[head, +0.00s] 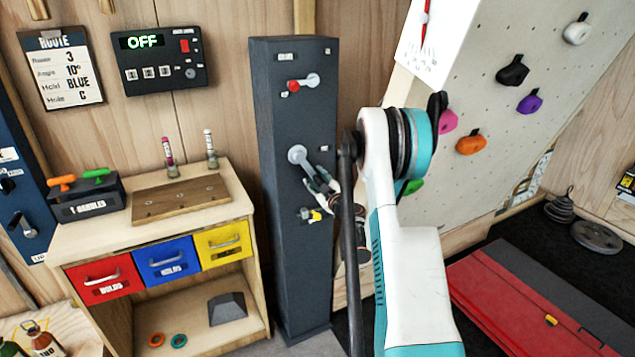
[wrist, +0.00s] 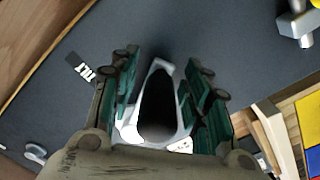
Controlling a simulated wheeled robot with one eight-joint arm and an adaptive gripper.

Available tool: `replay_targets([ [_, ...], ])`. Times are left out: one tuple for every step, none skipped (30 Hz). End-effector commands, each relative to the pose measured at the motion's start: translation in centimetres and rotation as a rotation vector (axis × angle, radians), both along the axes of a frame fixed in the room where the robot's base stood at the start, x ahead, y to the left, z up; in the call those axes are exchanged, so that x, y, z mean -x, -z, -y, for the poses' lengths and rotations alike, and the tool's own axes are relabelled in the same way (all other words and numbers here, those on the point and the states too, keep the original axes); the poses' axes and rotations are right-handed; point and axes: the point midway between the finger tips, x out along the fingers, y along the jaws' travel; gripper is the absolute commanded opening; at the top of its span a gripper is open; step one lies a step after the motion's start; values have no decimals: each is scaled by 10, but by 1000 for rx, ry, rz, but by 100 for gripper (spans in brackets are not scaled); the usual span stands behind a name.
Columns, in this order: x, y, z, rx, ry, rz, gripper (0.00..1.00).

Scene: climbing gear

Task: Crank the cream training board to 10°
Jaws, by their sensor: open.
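The cream training board (head: 590,85) leans at the right in the head view, with coloured holds on it. A white dial card with a red needle (head: 428,18) is at its upper left; its scale is not readable. A dark grey column (head: 290,240) stands left of the board. A grey crank hub (head: 297,154) is on its face, with an arm running down right to my gripper (head: 322,186). In the wrist view my open gripper (wrist: 160,105) has a pale, dark-centred piece between its fingers, apparently the crank's handle. Contact cannot be told.
A red lever (head: 303,83) sits above the crank and a yellow-marked fitting (head: 313,215) below it. A cabinet (head: 245,200) with coloured drawers stands left. A red mat (head: 510,300) lies right.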

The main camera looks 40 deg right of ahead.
Motion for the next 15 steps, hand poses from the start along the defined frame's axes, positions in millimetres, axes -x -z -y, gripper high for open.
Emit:
replay_targets([
  [-1, 0, 0, 0, 0, 0, 44],
  [-2, 0, 1, 0, 0, 0, 44],
  [-2, 0, 1, 0, 0, 0, 44],
  [-2, 0, 1, 0, 0, 0, 44],
  [-2, 0, 1, 0, 0, 0, 44],
  [-2, 0, 1, 0, 0, 0, 44],
  [-2, 0, 1, 0, 0, 0, 44],
  [-2, 0, 1, 0, 0, 0, 44],
  [-2, 0, 1, 0, 0, 0, 41],
  [-2, 0, 1, 0, 0, 0, 34],
  [-2, 0, 1, 0, 0, 0, 28],
  [-2, 0, 1, 0, 0, 0, 19],
  [-2, 0, 1, 0, 0, 0, 12],
  [-2, 0, 1, 0, 0, 0, 5],
  [-2, 0, 1, 0, 1, 1, 0],
])
